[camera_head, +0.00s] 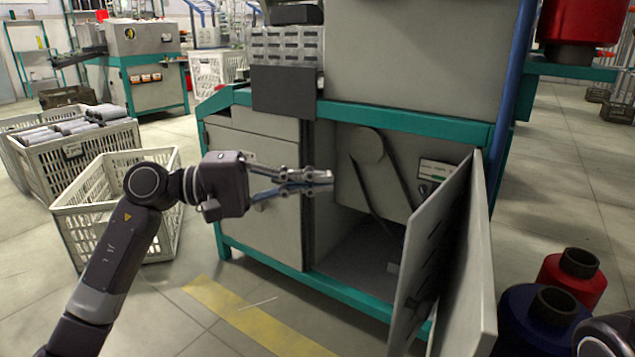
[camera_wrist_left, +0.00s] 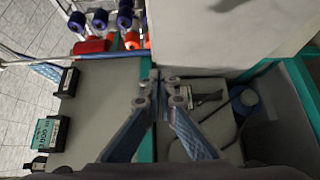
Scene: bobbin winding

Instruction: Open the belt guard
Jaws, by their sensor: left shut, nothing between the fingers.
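The grey hinged panel (camera_head: 432,258), which looks like the belt guard, stands swung outward at the right side of the machine's lower opening. Dark slots show on its face. Behind it the compartment is exposed, with a dark belt (camera_head: 402,181) running around a grey pulley (camera_head: 368,146). My left gripper (camera_head: 328,177) is shut and empty, in front of the left part of the opening, apart from the panel. In the left wrist view its fingers (camera_wrist_left: 160,82) are close together with nothing between them.
A closed grey door (camera_head: 258,200) is left of the opening. White crates (camera_head: 72,222) stand on the floor at left. A red spool (camera_head: 572,276) and a blue spool (camera_head: 538,318) stand right of the panel. Floor with a yellow stripe (camera_head: 255,322) is clear in front.

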